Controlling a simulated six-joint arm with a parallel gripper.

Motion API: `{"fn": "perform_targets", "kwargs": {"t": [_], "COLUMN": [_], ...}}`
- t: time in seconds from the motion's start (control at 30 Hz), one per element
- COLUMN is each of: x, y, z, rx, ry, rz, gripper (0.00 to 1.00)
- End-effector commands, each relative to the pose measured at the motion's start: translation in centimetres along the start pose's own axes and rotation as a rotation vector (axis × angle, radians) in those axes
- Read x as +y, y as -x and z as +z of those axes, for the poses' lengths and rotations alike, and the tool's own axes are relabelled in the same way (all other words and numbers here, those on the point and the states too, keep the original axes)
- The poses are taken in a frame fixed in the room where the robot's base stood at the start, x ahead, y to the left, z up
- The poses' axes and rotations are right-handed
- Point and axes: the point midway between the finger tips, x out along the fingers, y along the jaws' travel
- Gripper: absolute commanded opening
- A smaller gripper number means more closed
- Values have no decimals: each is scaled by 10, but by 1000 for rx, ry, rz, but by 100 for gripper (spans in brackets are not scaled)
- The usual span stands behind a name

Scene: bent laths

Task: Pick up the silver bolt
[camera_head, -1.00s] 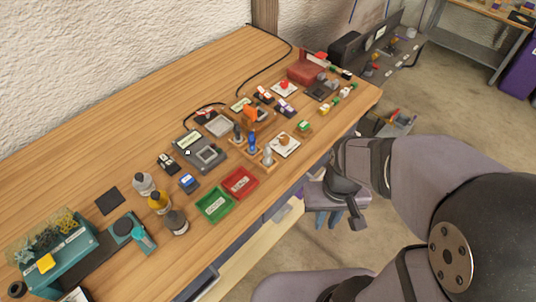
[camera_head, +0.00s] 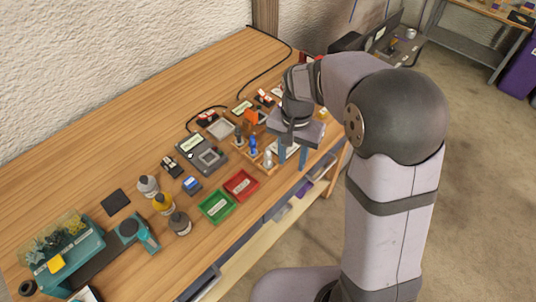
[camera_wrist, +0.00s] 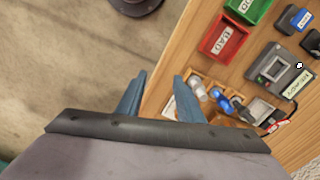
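A silver bolt-like piece (camera_head: 268,159) stands upright at the near end of a wooden rack, beside a blue piece (camera_head: 253,145) and a dark grey piece (camera_head: 238,137). In the wrist view the silver piece (camera_wrist: 198,89) is just right of the right fingertip, with the blue piece (camera_wrist: 221,102) and dark piece (camera_wrist: 240,112) beyond it. My gripper (camera_head: 293,154) hangs over the table's front edge, to the right of the rack. Its two blue fingers (camera_wrist: 160,78) are apart with nothing between them.
A red bin (camera_head: 241,185) and a green bin (camera_head: 216,206) lie left of the rack near the front edge. A grey device (camera_head: 203,155) stands behind them. Several bottles (camera_head: 164,203) stand farther left.

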Motion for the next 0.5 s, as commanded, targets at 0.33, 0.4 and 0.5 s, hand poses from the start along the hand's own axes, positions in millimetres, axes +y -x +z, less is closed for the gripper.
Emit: {"fn": "perform_targets", "kwargs": {"t": [0.33,0.4,0.5], "x": [-74,-81,-88], "y": [8,0,-4], "z": [-30,-29,-29], "rx": [6,-1,-4], "ry": [-238,-273,-302], "rz": [7,-1,-10], "gripper": [34,34,34]}}
